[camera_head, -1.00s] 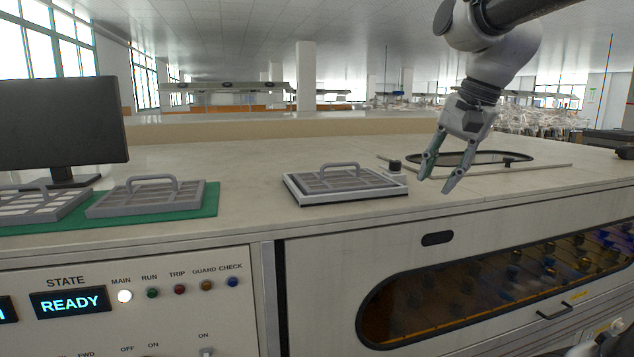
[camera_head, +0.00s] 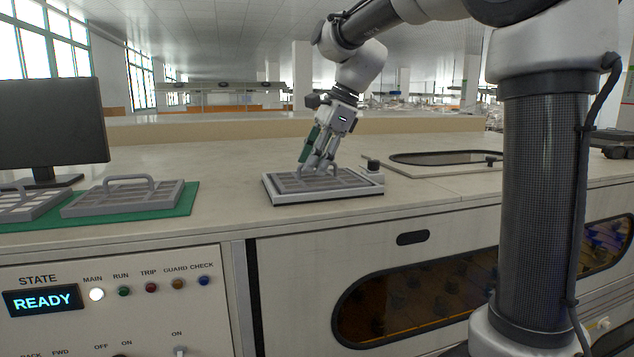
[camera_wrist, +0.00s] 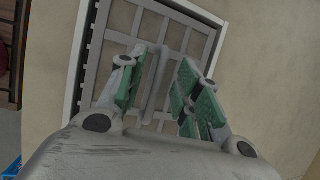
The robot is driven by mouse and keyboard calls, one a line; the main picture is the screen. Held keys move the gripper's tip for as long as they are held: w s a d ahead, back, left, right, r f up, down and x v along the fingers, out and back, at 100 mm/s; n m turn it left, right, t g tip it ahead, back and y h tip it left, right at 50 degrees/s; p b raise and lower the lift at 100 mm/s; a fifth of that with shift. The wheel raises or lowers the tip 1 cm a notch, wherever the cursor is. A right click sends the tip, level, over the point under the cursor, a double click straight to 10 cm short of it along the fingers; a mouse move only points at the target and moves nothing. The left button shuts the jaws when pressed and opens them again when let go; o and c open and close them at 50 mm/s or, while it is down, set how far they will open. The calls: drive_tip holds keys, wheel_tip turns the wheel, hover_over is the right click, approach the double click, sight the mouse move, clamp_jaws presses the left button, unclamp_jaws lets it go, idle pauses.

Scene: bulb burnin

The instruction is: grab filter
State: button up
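A grey grid filter (camera_head: 292,182) with an arched handle sits in a white frame (camera_head: 330,198) on the worktop in the head view. My gripper (camera_head: 318,168) is right over it, tilted, with its fingers down at the handle. In the wrist view the filter (camera_wrist: 188,38) lies below, and its handle (camera_wrist: 152,84) runs between the two green-padded fingers (camera_wrist: 160,88). The fingers are apart, with gaps to the handle on both sides. Two more grey filters with handles, one nearer (camera_head: 122,200) and one at the left edge (camera_head: 28,207), lie on a green mat (camera_head: 187,203).
A black monitor (camera_head: 50,122) stands at the left behind the mat. A small black knob (camera_head: 373,164) is at the frame's right corner. An oval window panel (camera_head: 440,159) lies further right. The front panel display (camera_head: 42,301) reads READY.

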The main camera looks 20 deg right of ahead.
drive_tip(key=shift+f, duration=0.1)
clamp_jaws()
idle(0.3)
